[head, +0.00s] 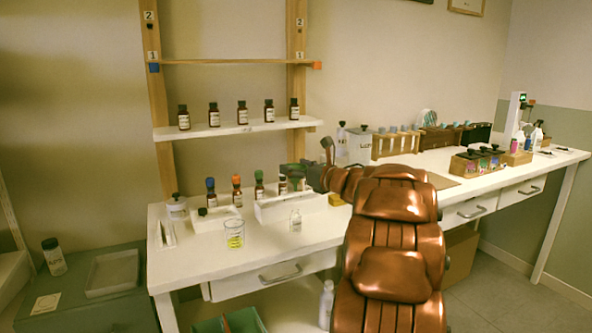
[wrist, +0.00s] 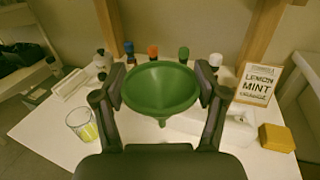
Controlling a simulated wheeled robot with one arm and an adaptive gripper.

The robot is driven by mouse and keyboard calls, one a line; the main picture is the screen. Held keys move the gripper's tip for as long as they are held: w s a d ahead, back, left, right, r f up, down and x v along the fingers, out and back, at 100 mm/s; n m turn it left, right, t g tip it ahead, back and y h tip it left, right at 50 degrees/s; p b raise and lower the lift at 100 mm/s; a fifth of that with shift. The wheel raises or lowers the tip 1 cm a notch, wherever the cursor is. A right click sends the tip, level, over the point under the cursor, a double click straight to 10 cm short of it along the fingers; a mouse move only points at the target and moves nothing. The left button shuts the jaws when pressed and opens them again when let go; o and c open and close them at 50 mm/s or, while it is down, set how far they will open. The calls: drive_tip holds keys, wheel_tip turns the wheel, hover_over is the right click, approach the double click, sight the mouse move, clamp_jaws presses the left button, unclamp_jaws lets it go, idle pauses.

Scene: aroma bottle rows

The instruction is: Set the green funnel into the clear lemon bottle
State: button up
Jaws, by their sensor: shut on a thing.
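My gripper (wrist: 161,92) is shut on the green funnel (wrist: 160,86), one finger on each side of its rim. The funnel is upright with its wide mouth up, and its short spout points down over the white table. In the head view my gripper (head: 315,177) and the funnel (head: 291,171) are above the white rack on the table. A small clear bottle (head: 295,221) stands upright on the table in front of that rack, below the funnel and apart from it. Its label is too small to read. I cannot make it out surely in the wrist view.
A beaker of yellow liquid (head: 234,236) stands left of the clear bottle. Bottles with blue, orange and green caps stand behind, by the white rack (head: 285,209). A lemon mint card (wrist: 257,86) and yellow block (wrist: 276,138) are at right. Brown bottles line the shelf (head: 235,130).

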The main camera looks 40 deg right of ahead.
sight(296, 181)
drive_tip(key=shift+f+b, duration=2)
drive_tip(key=shift+b, duration=0.05)
drive_tip(key=shift+b, duration=1.65)
idle(0.5)
drive_tip(key=shift+f+b, duration=2.5)
drive_tip(key=shift+b, duration=0.35)
drive_tip(key=o, duration=1)
drive_tip(key=shift+r, duration=0.1)
